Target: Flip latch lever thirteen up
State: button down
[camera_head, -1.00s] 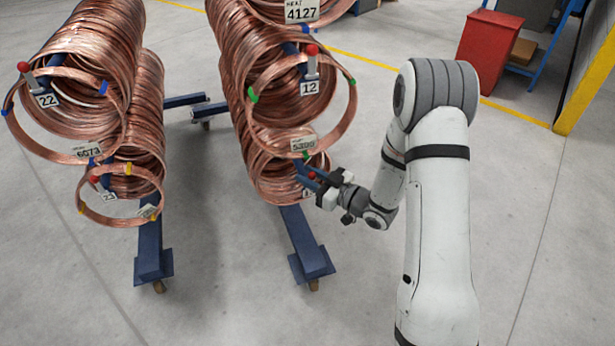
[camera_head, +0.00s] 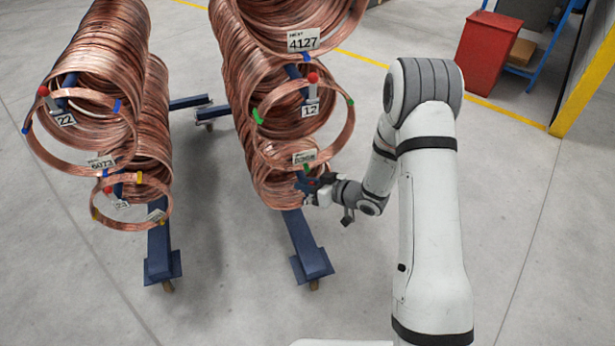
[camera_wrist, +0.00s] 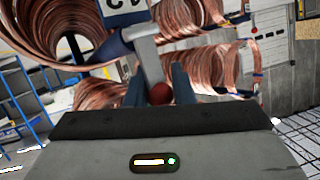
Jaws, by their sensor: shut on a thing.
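The latch lever (camera_wrist: 149,58) is a pale grey arm with a red knob (camera_wrist: 159,93) at its end, in the middle of the wrist view. The knob sits between the two blue fingers of my gripper (camera_wrist: 158,88), which is shut on it. In the head view my gripper (camera_head: 303,186) is at the front of the lowest coil (camera_head: 275,178) on the right rack. There the gripper hides most of the lever and its number tag, so I cannot read thirteen. A tag (camera_wrist: 122,5) behind the lever in the wrist view is cut off and upside down.
Lever 12 (camera_head: 312,90), with a red knob, is above on the same rack. The left rack carries coils with levers 22 (camera_head: 55,103) and 23 (camera_head: 115,195). Blue rack legs (camera_head: 305,250) stand on the floor. The floor in front is clear.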

jog(key=shift+a, duration=0.15)
jog(key=c, duration=1.3)
grip_release()
jog(key=shift+w, duration=0.1)
jog(key=shift+o, duration=0.2)
jog(key=shift+d+r, duration=0.1)
jog(key=shift+d, duration=0.1)
jog(key=p+v, duration=0.1)
jog(key=v, duration=0.6)
jog(key=shift+s+d+p, duration=0.25)
jog(key=shift+p, duration=0.05)
jog(key=shift+r, duration=0.1)
